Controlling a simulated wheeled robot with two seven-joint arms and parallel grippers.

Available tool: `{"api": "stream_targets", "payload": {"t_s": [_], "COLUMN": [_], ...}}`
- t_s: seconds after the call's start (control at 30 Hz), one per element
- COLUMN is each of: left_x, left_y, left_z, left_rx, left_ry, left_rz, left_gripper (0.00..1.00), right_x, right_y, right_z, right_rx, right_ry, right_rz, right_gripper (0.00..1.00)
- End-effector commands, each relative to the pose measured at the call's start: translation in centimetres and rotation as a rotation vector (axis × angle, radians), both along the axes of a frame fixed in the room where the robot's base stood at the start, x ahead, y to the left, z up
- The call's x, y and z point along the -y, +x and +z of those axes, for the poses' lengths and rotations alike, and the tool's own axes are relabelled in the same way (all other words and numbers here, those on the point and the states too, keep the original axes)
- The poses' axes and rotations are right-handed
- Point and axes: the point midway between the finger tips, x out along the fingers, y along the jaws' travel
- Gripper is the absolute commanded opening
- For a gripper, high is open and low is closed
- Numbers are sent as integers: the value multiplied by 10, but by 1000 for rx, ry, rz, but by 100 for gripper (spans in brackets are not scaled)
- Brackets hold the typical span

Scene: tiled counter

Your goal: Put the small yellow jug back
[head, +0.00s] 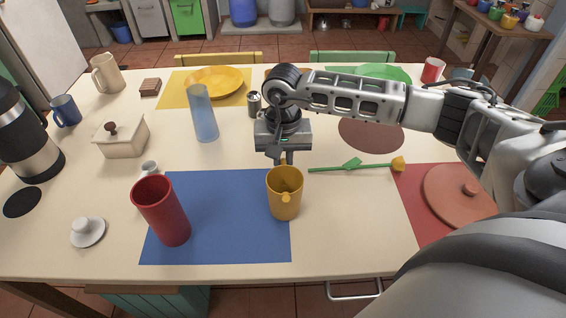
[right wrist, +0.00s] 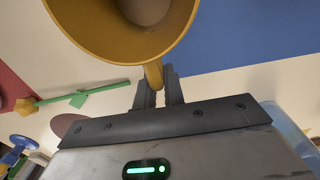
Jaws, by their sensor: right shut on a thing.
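The small yellow jug (head: 285,196) is upright at the right edge of the blue mat (head: 222,248) in the head view. My right gripper (head: 285,157) reaches it from the far side, pointing down. In the right wrist view the two fingers (right wrist: 158,88) are shut on the narrow handle of the jug (right wrist: 85,25), whose open mouth faces the camera. I cannot tell whether its base touches the mat. My left gripper is not in view.
A red tumbler (head: 162,211) stands on the blue mat, left of the jug. A blue glass (head: 204,115) stands behind. Bare table lies in front of the utensil.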

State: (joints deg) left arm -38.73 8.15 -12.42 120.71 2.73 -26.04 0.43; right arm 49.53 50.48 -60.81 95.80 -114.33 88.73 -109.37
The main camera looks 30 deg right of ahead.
Motion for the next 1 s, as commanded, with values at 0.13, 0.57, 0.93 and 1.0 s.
{"api": "stream_targets", "payload": {"t_s": [0.13, 0.57, 0.93, 1.0], "left_x": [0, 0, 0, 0], "left_y": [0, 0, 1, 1], "left_z": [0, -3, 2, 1], "left_rx": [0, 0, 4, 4], "left_ry": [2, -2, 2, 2], "left_rz": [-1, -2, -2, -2], "left_gripper": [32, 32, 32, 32], "right_x": [0, 0, 0, 0], "right_y": [0, 0, 1, 1], "right_z": [-9, -12, -4, 6], "right_rx": [3, 2, 4, 5], "right_ry": [1, 0, 1, 0], "right_rz": [0, 0, 0, 0], "right_gripper": [0, 32, 32, 32]}}
